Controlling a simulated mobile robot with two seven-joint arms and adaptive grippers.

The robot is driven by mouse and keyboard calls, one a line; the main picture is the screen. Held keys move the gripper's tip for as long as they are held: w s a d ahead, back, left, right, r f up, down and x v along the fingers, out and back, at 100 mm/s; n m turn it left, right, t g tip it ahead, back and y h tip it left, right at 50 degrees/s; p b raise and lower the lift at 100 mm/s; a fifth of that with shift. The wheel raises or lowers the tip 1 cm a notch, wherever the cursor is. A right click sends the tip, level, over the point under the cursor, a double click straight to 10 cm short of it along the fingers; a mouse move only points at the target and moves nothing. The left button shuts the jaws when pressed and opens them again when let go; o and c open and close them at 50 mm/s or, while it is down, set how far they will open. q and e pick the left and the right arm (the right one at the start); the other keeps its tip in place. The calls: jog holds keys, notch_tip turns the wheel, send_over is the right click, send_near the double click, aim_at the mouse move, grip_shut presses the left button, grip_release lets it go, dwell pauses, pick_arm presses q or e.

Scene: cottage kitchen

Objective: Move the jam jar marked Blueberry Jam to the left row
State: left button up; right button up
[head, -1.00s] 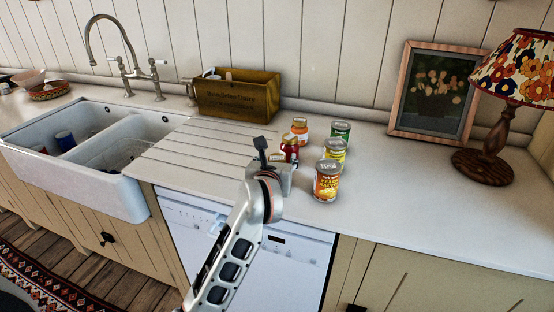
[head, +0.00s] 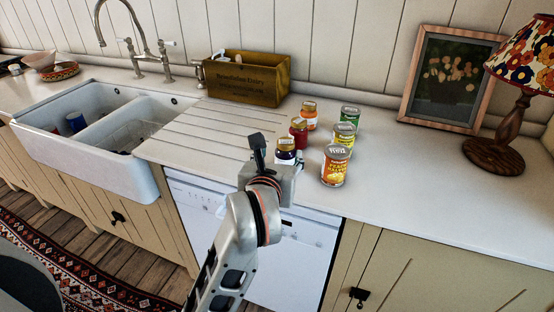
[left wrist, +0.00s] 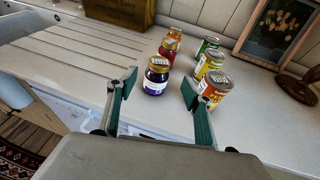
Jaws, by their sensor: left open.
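A jar with dark contents, a gold lid and a purple-and-white label (head: 286,152) stands upright at the front of the left row on the counter; its lettering is too small to read. It also shows in the left wrist view (left wrist: 157,76), between and just beyond my fingertips. Behind it stand a red jar (head: 298,132) and an orange jar (head: 310,116). My left gripper (left wrist: 157,84) is open and empty, at the counter's front edge; in the head view (head: 275,160) it covers the dark jar's lower part. My right gripper is out of view.
A right row of cans stands close by: orange-yellow (head: 336,168), yellow (head: 343,139) and green (head: 350,115). My right-hand finger is close to the front can in the left wrist view. A wooden crate (head: 246,82), picture frame (head: 450,78) and lamp (head: 507,120) stand behind. The ribbed drainboard (head: 210,130) is clear.

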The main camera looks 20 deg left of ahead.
pick_arm(q)
jog(key=s+a+r+m+t+y, duration=0.2)
jog(key=s+a+m+t+y, duration=0.2)
jog(key=a+m+y, duration=0.45)
jog(key=s+d+f+m+h, duration=0.3)
jog(key=d+f+m+h, duration=0.2)
jog(key=f+m+h, duration=0.6)
jog(key=s+d+f+m+h, duration=0.35)
jog(key=d+f+m, duration=0.35)
jog(key=m, duration=0.7)
jog(key=s+a+f+m+g, duration=0.3)
jog(key=s+f+m, duration=0.1)
jog(key=f, duration=0.7)
jog(key=s+a+f+m+g, duration=0.3)
jog(key=s+f, duration=0.4)
jog(key=f, duration=0.4)
jog(key=shift+m+g+y, duration=0.3)
jog(key=shift+m+g, duration=0.5)
jog(key=shift+m, duration=0.15)
jog(key=shift+d, duration=0.1)
